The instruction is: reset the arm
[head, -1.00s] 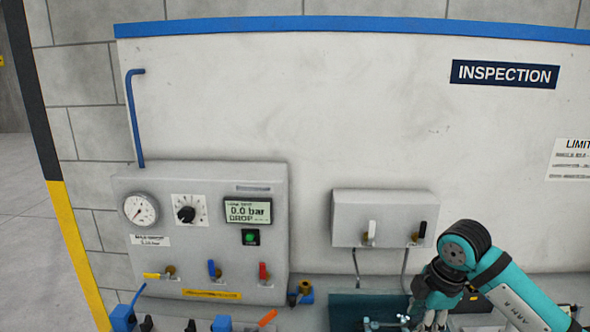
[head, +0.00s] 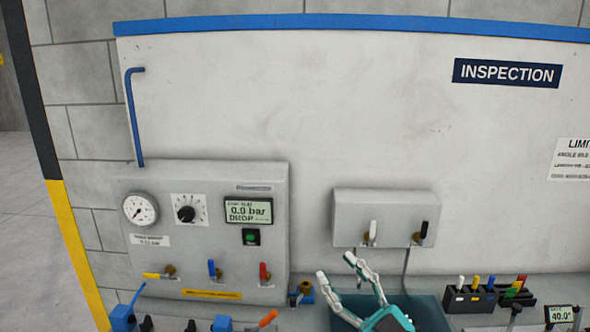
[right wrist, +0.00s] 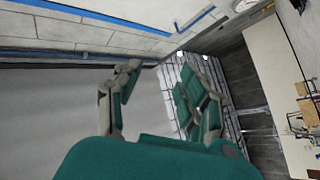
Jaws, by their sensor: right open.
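My right gripper (head: 335,266) is at the bottom centre of the head view, its two fingers spread apart and pointing up and to the left. It holds nothing. The fingers also show open and empty in the right wrist view (right wrist: 158,84). In the head view the gripper is in front of a dark teal tray or bin (head: 428,312) and below the small grey valve box (head: 385,210). My left gripper is not in view. No copper tube can be made out.
A grey test panel (head: 150,262) with gauge, dial, display (head: 248,211) and coloured valves stands at left. Small fittings and blue blocks (head: 122,318) line the bench below it. A black rack (head: 470,300) with coloured handles and a 40.0° display (head: 560,314) are at right.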

